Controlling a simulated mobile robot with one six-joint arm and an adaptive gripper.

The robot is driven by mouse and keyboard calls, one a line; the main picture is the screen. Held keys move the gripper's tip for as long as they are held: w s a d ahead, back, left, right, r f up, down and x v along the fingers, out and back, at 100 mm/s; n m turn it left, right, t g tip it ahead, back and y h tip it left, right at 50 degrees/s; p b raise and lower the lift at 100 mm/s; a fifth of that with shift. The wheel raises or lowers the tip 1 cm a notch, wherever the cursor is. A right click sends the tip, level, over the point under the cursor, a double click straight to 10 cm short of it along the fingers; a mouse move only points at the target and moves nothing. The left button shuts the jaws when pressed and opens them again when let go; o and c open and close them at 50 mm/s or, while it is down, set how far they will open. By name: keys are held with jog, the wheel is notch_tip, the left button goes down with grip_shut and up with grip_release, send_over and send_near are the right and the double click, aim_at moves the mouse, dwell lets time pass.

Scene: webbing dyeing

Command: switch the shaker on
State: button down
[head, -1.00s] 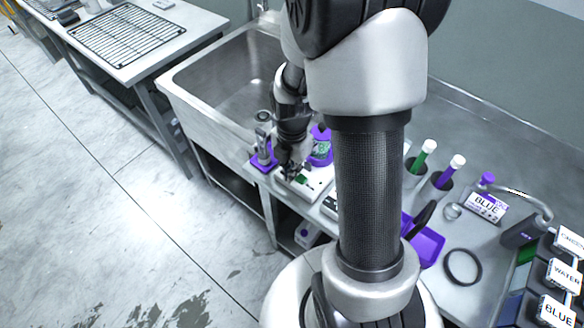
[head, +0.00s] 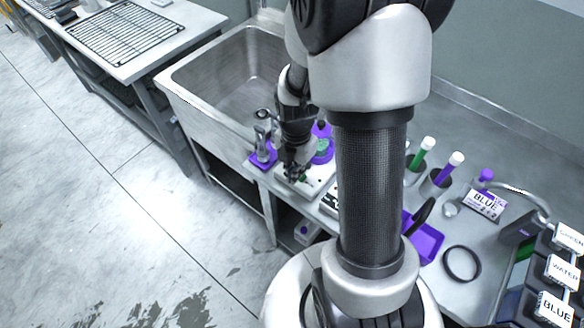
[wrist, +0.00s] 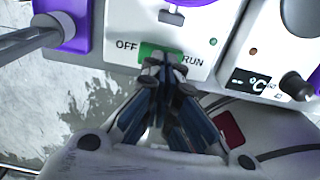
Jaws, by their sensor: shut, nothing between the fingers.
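The shaker's white front panel (wrist: 118,45) fills the upper middle of the wrist view, marked OFF on the left and RUN on the right. A green rocker switch (wrist: 150,50) sits between the words. My gripper (wrist: 163,64) is shut and empty, its fingertips over the switch and partly hiding it. I cannot tell whether they touch it or which side is pressed. A small green lamp (wrist: 213,41) sits above RUN; whether it is lit is unclear. In the head view, my gripper (head: 293,174) points down over the shaker's white base (head: 312,187) at the bench's front edge.
A unit with a °C display (wrist: 252,83) and a black knob (wrist: 297,86) stands close right of the shaker. A purple-based stand (head: 262,160) is close on the left, beside the sink (head: 190,100).

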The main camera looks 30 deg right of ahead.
jog(key=shift+w+r, duration=0.1)
jog(key=shift+r, duration=0.25)
notch_tip(320, 180, up, 11)
jog(key=shift+r, duration=0.2)
dwell(0.4)
jog(key=r+p, duration=0.1)
jog(key=p, duration=0.1)
jog(key=s+r+p, duration=0.1)
jog(key=p, duration=0.2)
jog(key=shift+s+d+r, duration=0.2)
jog(key=shift+r, duration=0.05)
jog(key=shift+f, duration=0.15)
